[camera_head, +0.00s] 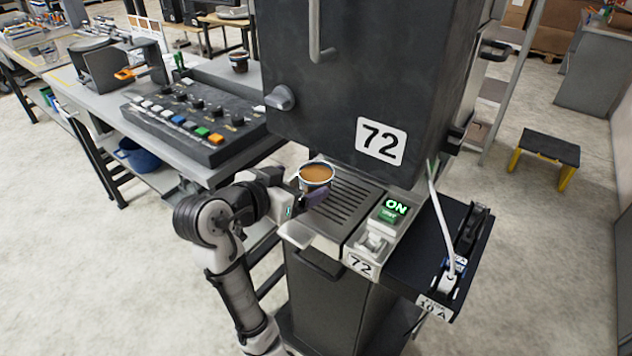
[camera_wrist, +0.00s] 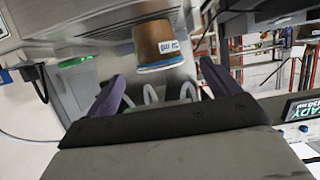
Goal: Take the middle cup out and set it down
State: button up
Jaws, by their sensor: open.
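A cup (camera_head: 316,173) filled with brown drink stands upright at the left end of the slatted drip tray (camera_head: 352,207) of the black machine marked 72. In the wrist view the brown cup (camera_wrist: 158,40) with a white label appears beyond the spread purple fingers of my gripper (camera_wrist: 163,84). The gap between them looks empty. Contact between cup and fingers cannot be told. No other cup shows on this tray.
The black machine body (camera_head: 360,85) overhangs the tray. A lit green ON switch (camera_head: 391,210) and a side shelf with a cable (camera_head: 447,240) lie to the right.

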aim_at(314, 164)
jog(key=shift+p+x, duration=0.85)
jog(key=shift+x, duration=2.6)
jog(key=shift+s+f, duration=0.15)
jog(key=c, duration=1.2)
jog(key=shift+c, duration=0.2)
notch_tip(314, 164, up, 2)
jog(key=shift+b, duration=0.3)
jog(key=shift+s+a+r+b, duration=0.1)
jog(key=shift+r+b, duration=0.05)
jog(key=shift+r, duration=0.25)
jog(key=shift+s+a+r+b, duration=0.1)
jog(key=shift+r+b, duration=0.05)
jog(key=shift+r, duration=0.2)
jog(key=s+a+b, duration=0.2)
jog(key=s+a, duration=0.8)
jog(key=s, duration=0.4)
jog(key=shift+b, duration=0.4)
jog(key=shift+s, duration=0.15)
